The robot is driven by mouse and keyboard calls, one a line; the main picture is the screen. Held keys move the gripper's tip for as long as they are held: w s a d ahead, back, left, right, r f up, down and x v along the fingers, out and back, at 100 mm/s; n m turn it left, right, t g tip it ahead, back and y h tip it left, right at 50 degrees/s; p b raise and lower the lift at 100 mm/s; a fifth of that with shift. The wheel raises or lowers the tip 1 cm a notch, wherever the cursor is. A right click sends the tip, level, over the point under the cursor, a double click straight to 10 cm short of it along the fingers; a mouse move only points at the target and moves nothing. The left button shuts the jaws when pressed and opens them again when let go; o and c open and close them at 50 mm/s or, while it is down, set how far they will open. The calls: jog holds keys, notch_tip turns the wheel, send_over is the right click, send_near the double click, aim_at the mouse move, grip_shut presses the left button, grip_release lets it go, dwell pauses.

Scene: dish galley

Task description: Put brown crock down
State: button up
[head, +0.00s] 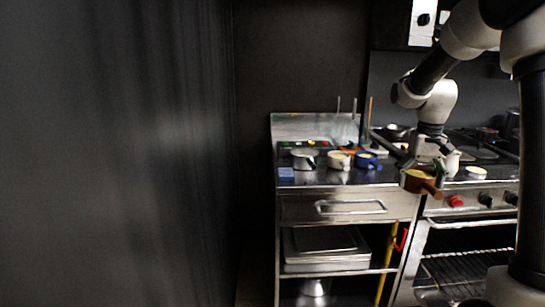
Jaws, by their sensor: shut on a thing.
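The brown crock (418,181) is in the head view, right of centre, with a yellowish inside and a brown handle pointing down to the right. My gripper (423,165) is shut on it from above. The crock appears in front of the counter's front edge, near the join between the steel counter and the stove. I cannot tell its exact height over the surface. The gripper fingers hide part of its rim.
On the steel counter (325,178) stand a grey pot (304,158), a cream crock (339,160) and a blue crock (367,160). A blue block (286,173) lies at the front left. A small pale dish (476,172) sits on the stove. Utensils stand behind.

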jog(key=w+a+f, duration=0.2)
jog(key=a+f, duration=0.4)
jog(key=f, duration=0.1)
jog(key=w+a+f+n, duration=0.1)
jog(key=w+a+f, duration=0.2)
jog(key=a+f, duration=0.3)
jog(key=shift+w+f+n, duration=0.3)
jog(key=shift+f, duration=0.65)
